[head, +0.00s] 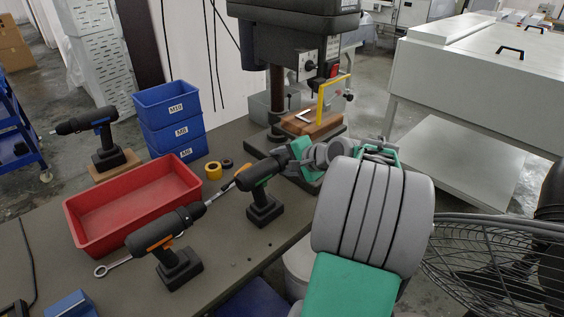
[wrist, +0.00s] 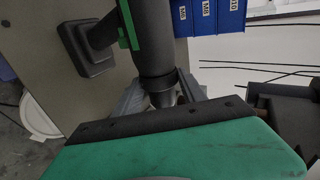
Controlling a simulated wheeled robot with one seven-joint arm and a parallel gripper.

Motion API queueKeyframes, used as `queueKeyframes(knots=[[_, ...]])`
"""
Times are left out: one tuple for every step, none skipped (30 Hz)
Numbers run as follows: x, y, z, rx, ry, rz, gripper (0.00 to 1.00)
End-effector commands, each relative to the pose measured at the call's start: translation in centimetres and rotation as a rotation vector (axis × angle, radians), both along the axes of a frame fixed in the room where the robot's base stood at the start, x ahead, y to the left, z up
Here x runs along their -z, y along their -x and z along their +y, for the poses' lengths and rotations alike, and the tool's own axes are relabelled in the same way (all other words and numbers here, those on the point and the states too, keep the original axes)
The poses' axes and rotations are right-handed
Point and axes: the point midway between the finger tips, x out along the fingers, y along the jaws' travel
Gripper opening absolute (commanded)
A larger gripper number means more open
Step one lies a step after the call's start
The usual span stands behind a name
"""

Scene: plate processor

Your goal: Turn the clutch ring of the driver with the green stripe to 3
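The driver with the green stripe (head: 262,172) stands upright on its battery foot in the middle of the bench, nose toward the right. Its green stripe also shows in the wrist view (wrist: 128,25). In the wrist view the dark clutch ring (wrist: 156,78) is at the driver's nose, with the chuck below it in the picture. My gripper (wrist: 163,92) has one grey finger on each side of the nose, close to the ring. I cannot tell whether the fingers press on it. The ring's numbers are not readable. In the head view my wrist partly hides the nose.
A driver with orange markings (head: 152,237) stands front left, and one with blue (head: 88,126) on a wooden block at the back. A red tray (head: 78,232), blue bins (head: 168,106), tape rolls (head: 213,170) and wrenches lie around. A drill press (head: 277,90) stands behind my gripper.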

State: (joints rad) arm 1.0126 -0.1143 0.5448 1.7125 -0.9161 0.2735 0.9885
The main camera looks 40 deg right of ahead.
Motion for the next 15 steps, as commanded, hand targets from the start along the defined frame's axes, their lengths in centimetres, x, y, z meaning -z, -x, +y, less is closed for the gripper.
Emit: queueKeyframes(knots=[[-0.04, -0.01, -0.01, -0.001, 0.001, 0.000, 0.53], [-0.03, -0.02, -0.01, -0.001, 0.001, 0.000, 0.55], [-0.03, -0.02, -0.01, -0.001, 0.001, 0.000, 0.58], [-0.03, -0.02, 0.00, 0.000, 0.000, 0.000, 0.61], [-0.02, -0.01, 0.00, 0.000, 0.000, 0.000, 0.63], [-0.01, -0.01, 0.00, 0.000, 0.000, 0.000, 0.67], [-0.01, -0.01, 0.00, 0.000, 0.000, 0.000, 0.69], [-0.01, -0.01, 0.00, 0.000, 0.000, 0.000, 0.70], [0.01, -0.01, 0.01, 0.000, 0.000, 0.001, 0.70], [0.01, -0.01, 0.01, 0.000, 0.000, 0.001, 0.70], [0.01, -0.01, 0.01, 0.000, 0.000, 0.001, 0.70], [0.01, -0.01, 0.01, 0.000, 0.000, 0.001, 0.70], [0.01, -0.01, 0.01, 0.000, 0.000, 0.001, 0.70], [-0.01, 0.01, 0.00, 0.000, 0.000, 0.001, 0.70], [-0.07, 0.10, -0.03, 0.000, 0.000, 0.001, 0.70]])
